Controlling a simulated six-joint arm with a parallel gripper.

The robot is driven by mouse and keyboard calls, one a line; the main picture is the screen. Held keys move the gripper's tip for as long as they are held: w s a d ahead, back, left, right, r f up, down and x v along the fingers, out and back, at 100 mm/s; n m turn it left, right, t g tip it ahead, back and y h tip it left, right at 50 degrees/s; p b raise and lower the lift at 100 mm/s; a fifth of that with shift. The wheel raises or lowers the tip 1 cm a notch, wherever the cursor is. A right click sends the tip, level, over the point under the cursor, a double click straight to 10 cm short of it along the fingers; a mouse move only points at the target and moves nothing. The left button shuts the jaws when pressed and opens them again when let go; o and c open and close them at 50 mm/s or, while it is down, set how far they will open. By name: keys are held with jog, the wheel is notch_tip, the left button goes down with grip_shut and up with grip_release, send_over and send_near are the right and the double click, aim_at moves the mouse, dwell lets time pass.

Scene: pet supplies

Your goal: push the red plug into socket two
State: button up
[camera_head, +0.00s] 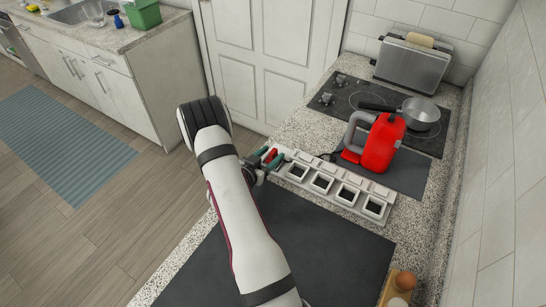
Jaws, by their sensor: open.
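A pale power strip (334,194) with several square dark sockets lies diagonally on the counter. My gripper (265,158) is at the strip's left end, with its jaws open. A small red piece (270,155), probably the red plug, shows between the greenish fingers. I cannot tell whether it touches them or sits in a socket, because the arm and fingers partly hide it. The visible sockets to the right of the gripper look empty. No socket numbers are readable.
A red kettle (383,144) with a grey handle stands on a dark mat (404,177) behind the strip. Beyond are a hob (345,95) with a saucepan (422,113) and a toaster (412,62). A wooden holder with eggs (398,289) is at the front right.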

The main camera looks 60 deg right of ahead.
aim_at(275, 152)
jog(key=shift+x, duration=0.95)
grip_shut()
jog(key=shift+r, duration=0.1)
jog(key=r, duration=0.4)
jog(key=shift+s+r, duration=0.25)
jog(key=shift+s, duration=0.1)
jog(key=s+r, duration=0.4)
jog(key=s, duration=1.1)
jog(key=shift+s, duration=0.4)
